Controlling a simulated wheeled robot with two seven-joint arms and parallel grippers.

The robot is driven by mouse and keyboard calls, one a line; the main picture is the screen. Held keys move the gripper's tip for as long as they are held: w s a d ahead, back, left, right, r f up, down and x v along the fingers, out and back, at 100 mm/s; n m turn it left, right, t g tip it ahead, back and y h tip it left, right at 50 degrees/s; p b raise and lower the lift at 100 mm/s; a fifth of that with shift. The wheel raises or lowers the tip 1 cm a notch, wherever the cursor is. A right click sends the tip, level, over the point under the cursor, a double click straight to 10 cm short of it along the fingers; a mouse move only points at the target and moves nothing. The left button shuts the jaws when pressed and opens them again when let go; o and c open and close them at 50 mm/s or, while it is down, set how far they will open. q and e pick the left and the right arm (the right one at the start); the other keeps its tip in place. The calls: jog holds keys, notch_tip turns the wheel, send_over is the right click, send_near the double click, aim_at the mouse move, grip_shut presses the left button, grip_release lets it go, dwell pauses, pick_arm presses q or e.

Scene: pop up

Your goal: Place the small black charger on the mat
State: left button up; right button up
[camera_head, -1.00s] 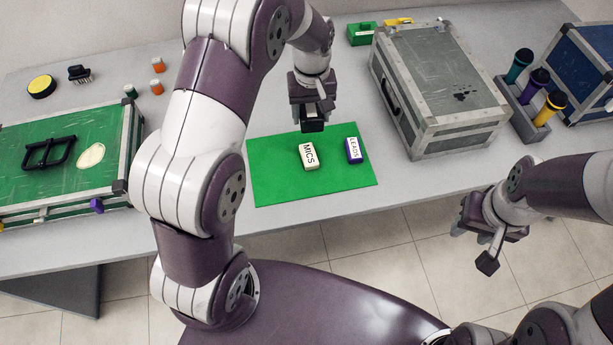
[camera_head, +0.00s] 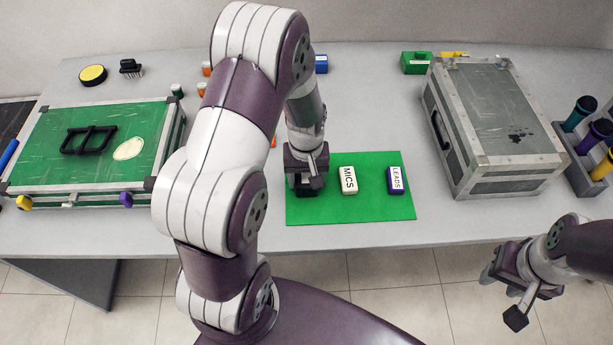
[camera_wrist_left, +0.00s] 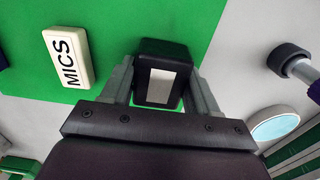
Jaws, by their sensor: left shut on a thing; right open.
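The small black charger (camera_wrist_left: 158,98) is a black block with a pale label, held between the fingers of my left gripper (camera_head: 307,180). In the head view the charger (camera_head: 307,190) is at the left part of the green mat (camera_head: 350,212), left of the cream MICS block (camera_head: 348,180). A purple LEADS block (camera_head: 395,181) with a white top lies further right on the mat. My right gripper (camera_head: 503,296) is open and empty, in front of the table at the right.
A green case (camera_head: 100,140) with a black handle stands at the left, and a grey case (camera_head: 500,120) at the right. A rack (camera_head: 577,165) of microphones is at the far right. The mat's front strip is clear. Small bottles stand behind my left arm.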

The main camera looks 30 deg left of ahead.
pick_arm(q)
jog(key=shift+f, duration=0.1)
jog(key=o, duration=1.2)
notch_tip(320, 180, up, 12)
jog(key=p, duration=0.2)
jog(key=s+d+m+t, duration=0.1)
jog(key=s+d+m, duration=0.5)
jog(key=s, duration=0.2)
jog(key=shift+s+r, duration=0.35)
